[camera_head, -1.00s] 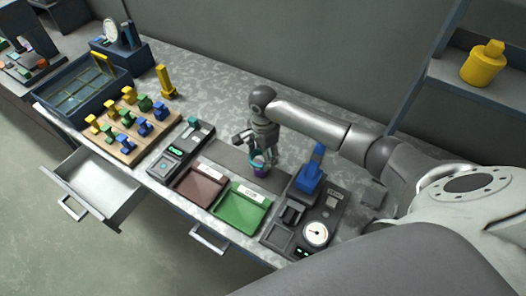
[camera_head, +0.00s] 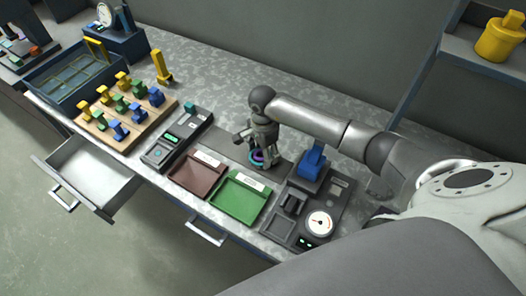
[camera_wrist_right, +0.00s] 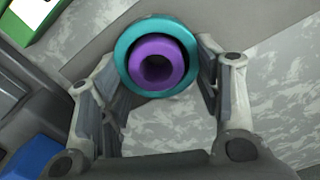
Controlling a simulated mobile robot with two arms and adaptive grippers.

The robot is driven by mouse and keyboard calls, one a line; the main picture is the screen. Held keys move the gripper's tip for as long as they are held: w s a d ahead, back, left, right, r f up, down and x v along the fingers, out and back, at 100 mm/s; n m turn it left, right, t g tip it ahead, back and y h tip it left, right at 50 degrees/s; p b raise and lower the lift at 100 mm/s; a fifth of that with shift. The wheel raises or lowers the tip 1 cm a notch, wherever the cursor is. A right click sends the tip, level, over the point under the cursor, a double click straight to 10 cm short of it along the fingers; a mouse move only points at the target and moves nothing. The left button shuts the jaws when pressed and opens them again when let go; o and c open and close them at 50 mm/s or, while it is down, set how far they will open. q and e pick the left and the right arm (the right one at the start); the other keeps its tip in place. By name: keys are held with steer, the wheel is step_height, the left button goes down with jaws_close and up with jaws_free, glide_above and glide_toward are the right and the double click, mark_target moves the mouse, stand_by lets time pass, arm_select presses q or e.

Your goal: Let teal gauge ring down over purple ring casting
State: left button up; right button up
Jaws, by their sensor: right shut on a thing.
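The teal gauge ring (camera_wrist_right: 122,62) is held between the two fingers of my right gripper (camera_wrist_right: 158,56) in the right wrist view. The purple ring casting (camera_wrist_right: 157,44) shows inside the ring's opening, with a dark gap between them that looks narrower at the bottom. In the head view the teal ring (camera_head: 251,158) sits low at the fingertips of the right gripper (camera_head: 262,157), close to the grey work strip, with a bit of purple inside it. I cannot tell how far down the ring sits around the casting. My left gripper is not in view.
A green tray (camera_head: 238,203) and a maroon tray (camera_head: 190,178) lie in front of the gripper. A dial gauge unit (camera_head: 336,206) with a blue block (camera_head: 313,161) stands close to its right. A dark device (camera_head: 172,150) stands left; an open drawer (camera_head: 85,180) juts out front-left.

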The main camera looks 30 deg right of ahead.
stand_by(0.8)
steer(key=o, duration=1.1)
steer(key=shift+o, duration=0.2)
step_height(320, 180, up, 12)
